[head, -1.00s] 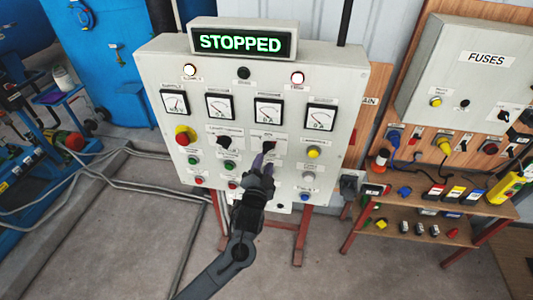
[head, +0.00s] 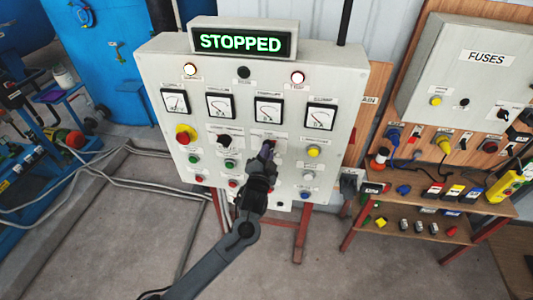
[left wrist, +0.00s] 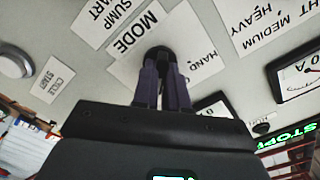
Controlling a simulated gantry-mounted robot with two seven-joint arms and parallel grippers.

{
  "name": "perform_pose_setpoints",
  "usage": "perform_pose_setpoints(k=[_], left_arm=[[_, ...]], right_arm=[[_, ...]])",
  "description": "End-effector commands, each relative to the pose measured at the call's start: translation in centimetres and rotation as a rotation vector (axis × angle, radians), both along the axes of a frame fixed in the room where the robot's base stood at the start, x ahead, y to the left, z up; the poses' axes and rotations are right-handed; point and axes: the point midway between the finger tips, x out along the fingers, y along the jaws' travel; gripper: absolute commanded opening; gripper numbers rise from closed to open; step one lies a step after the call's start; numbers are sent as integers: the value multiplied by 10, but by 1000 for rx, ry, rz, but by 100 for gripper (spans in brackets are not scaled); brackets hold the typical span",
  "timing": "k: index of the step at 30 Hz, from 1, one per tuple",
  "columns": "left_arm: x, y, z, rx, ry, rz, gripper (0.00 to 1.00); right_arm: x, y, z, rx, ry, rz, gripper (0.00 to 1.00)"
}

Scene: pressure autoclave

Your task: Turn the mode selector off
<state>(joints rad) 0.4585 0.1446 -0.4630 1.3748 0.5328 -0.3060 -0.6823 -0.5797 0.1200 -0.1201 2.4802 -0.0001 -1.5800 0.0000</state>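The mode selector (left wrist: 158,53) is a round black knob on the grey panel, beside printed labels reading MODE and HAND in the left wrist view. In the head view only a bit of the mode selector (head: 270,143) shows, below the third gauge; my fingers cover the rest, so its pointing direction is hard to see. My left gripper (head: 265,152) is at the knob. In the left wrist view its two purple-grey fingers (left wrist: 161,72) sit close together with the knob between their tips, and they look closed on it. My right gripper is in neither view.
The control panel (head: 150,75) carries gauges, lamps, buttons and a lit green STOPPED display (head: 242,42). Another black selector (head: 223,139) and a red-yellow emergency button (head: 185,134) are to the left. A yellow button (head: 313,151) is to the right. A fuse board with a shelf stands further right.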

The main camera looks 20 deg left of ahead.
Motion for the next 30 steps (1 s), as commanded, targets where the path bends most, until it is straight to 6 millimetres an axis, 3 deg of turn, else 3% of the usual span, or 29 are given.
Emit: perform_pose_setpoints(k=[17, 30], left_arm=[[0, 0, 0, -79, -13, 2, 0], [0, 0, -1, -428, -70, 1, 0]], right_arm=[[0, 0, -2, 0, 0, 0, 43], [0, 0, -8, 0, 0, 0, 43]])
